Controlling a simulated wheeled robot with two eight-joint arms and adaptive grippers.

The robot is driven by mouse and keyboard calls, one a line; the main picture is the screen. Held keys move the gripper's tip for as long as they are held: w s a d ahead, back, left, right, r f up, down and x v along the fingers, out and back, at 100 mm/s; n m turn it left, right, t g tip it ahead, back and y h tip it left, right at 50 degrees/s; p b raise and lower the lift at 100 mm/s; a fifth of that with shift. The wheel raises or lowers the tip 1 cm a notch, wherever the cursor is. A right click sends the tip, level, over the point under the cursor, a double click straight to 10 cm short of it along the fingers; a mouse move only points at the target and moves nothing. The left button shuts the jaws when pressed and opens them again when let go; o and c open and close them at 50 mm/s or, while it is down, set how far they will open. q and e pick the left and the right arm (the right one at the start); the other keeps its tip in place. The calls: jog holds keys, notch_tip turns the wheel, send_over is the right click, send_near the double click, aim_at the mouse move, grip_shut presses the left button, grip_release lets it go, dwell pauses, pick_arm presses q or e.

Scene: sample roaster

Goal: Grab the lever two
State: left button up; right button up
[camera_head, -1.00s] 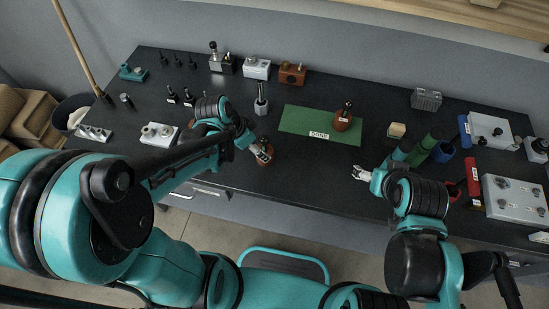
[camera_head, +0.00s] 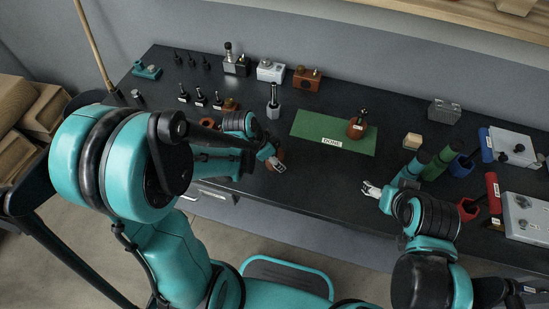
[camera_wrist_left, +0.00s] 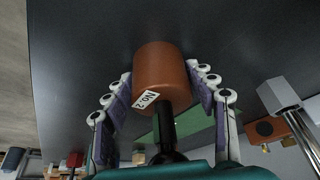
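Lever two shows in the left wrist view as a brown cylinder (camera_wrist_left: 163,77) with a white "No.2" label and a dark handle (camera_wrist_left: 166,125) running toward my palm. My left gripper (camera_wrist_left: 163,88) has its fingers spread on either side of it, with visible gaps. In the head view my left gripper (camera_head: 275,163) is at the lever's brown part (camera_head: 281,154), mostly hiding it. My right gripper (camera_head: 371,190) is over the front right of the table, apart from the lever; its finger opening is unclear.
A green "DONE" mat (camera_head: 309,126) holds another brown-based lever (camera_head: 356,130). A grey-based lever (camera_head: 273,108) stands behind my left gripper. Several small black-handled pieces (camera_head: 200,98) are to the left. Green, blue and red holders crowd the right. The table centre front is clear.

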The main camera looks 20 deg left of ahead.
pick_arm(q)
jog(key=c, duration=0.8)
jog(key=shift+o, duration=0.2)
